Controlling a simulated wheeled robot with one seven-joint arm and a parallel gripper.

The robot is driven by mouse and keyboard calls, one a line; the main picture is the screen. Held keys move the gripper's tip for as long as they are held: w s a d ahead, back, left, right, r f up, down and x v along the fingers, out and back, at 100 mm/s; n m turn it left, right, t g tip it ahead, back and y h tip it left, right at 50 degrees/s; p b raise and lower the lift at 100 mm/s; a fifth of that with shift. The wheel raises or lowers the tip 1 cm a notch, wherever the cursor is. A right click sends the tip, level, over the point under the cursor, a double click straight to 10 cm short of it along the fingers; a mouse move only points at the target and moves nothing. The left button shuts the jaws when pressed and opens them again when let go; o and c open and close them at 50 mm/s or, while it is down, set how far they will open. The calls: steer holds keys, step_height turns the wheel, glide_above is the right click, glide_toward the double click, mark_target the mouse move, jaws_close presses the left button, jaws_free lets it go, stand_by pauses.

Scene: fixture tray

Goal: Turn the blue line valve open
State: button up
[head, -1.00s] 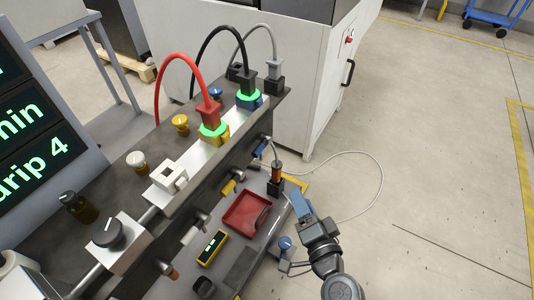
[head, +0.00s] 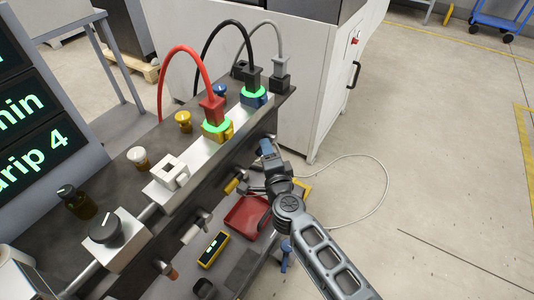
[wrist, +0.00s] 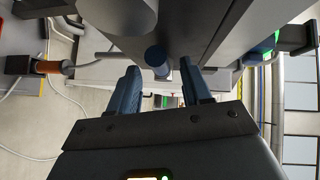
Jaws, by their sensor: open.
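The blue line valve's handle shows in the wrist view as a blue rounded bar (wrist: 155,56), seen nearly end-on beside a grey block. My gripper (wrist: 159,68) is open, with one blue finger on each side of the handle's end. I cannot tell whether the fingers touch it. In the head view my gripper (head: 266,149) is at the bench's front face, near its far right end. It hides most or all of the blue handle there, so the handle's angle is unclear.
Yellow (head: 232,186), white (head: 190,234) and brown (head: 171,271) handles line the same front face. Below are a red tray (head: 245,214), a yellow meter (head: 212,249) and a blue-topped item (head: 286,248). Cabled plugs (head: 213,108) stand on top.

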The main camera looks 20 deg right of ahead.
steer(key=shift+w+d, duration=0.1)
steer(key=shift+w, duration=0.35)
steer(key=shift+c, duration=0.2)
jaws_close()
